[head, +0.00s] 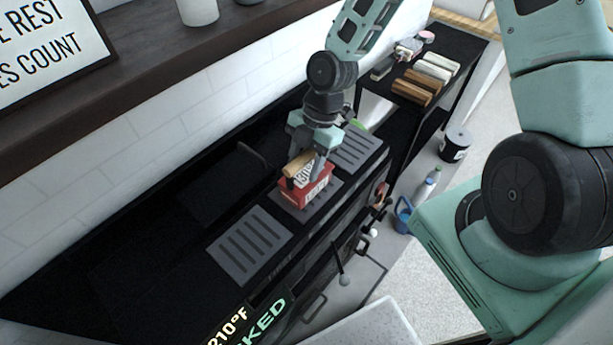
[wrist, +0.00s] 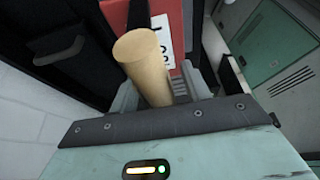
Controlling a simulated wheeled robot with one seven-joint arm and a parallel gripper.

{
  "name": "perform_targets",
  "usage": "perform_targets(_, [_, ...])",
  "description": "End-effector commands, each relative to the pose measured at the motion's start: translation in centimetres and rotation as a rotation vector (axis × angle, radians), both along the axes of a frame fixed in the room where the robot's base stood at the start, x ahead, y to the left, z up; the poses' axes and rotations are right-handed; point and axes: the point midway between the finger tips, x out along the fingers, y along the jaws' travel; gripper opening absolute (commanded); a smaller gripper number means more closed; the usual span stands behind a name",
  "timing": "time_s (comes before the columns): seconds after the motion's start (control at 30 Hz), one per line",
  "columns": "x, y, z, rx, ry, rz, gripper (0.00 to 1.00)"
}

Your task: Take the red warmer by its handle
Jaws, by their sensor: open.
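The red warmer (head: 316,194) is a small red box with a white printed label. It sits on a grey slotted plate (head: 290,211) of the black stove. Its pale wooden handle (head: 298,164) sticks out toward the upper left. My gripper (head: 308,158) is open right at the handle. In the wrist view the handle (wrist: 146,66) lies between the two spread fingers of my gripper (wrist: 160,92), and the red warmer (wrist: 127,20) shows behind it. Whether a finger touches the handle, I cannot tell. My gripper partly hides the handle's root.
More slotted plates (head: 249,244) flank the warmer on the black stove top (head: 150,262). A white tiled wall (head: 150,137) and a dark shelf (head: 140,68) run along the left. A black side table (head: 455,48) behind holds several rolls (head: 411,92). A blue bucket (head: 403,218) stands on the floor.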

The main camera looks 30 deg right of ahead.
Motion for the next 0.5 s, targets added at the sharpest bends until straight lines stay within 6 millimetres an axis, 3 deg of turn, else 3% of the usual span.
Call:
perform_targets(0.33, [0.01, 0.01, -0.12, 0.000, 0.000, 0.001, 0.45])
perform_targets(0.5, [0.01, 0.01, -0.12, 0.000, 0.000, 0.001, 0.00])
